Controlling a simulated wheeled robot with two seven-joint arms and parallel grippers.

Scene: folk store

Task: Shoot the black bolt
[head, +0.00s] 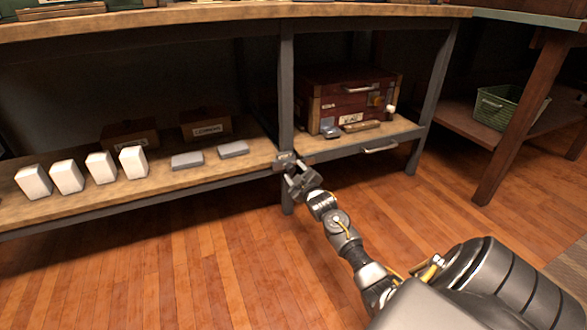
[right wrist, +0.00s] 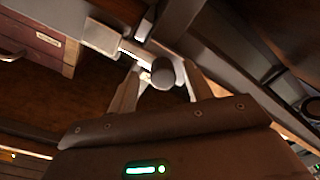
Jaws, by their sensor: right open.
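The bolt (head: 284,157) is a small metal fitting where the shelf's front edge meets the middle upright. In the right wrist view its round dark knob (right wrist: 162,73) shows, with a pale plate (right wrist: 102,38) and a thin bright bar beside it. My right gripper (head: 296,172) is at the bolt, just below it in the head view. Its two fingers stand apart in the right wrist view, with the knob between them. I cannot tell whether either finger touches the knob. My left gripper is not in view.
A red wooden chest (head: 345,100) stands on the shelf right of the upright (head: 286,80). A drawer handle (head: 380,147) sticks out of the shelf front. Several white blocks (head: 67,177) stand on the left shelf (head: 215,176). The wooden floor (head: 215,270) in front is clear.

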